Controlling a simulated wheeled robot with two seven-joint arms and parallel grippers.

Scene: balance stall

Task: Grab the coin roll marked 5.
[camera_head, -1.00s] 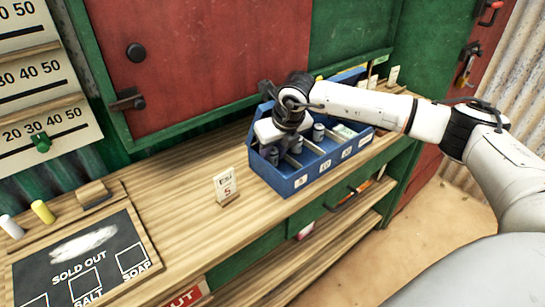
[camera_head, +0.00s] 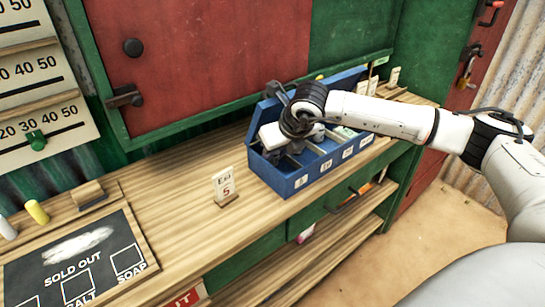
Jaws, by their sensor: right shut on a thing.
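A blue box (camera_head: 272,179) with an open lid and labelled compartments stands on the wooden counter. The label on its nearest compartment (camera_head: 301,181) looks like a 5, though it is small. My right gripper (camera_head: 284,156) reaches down into the near left end of the box and is shut on a coin roll. The roll is mostly hidden by the gripper and the box wall, and I cannot read a mark on it. My left gripper is not in view.
A small card marked 5 (camera_head: 224,186) stands on the counter left of the box. A blackboard (camera_head: 75,255) lies at the lower left, with chalks beyond it. Red and green shutters rise behind.

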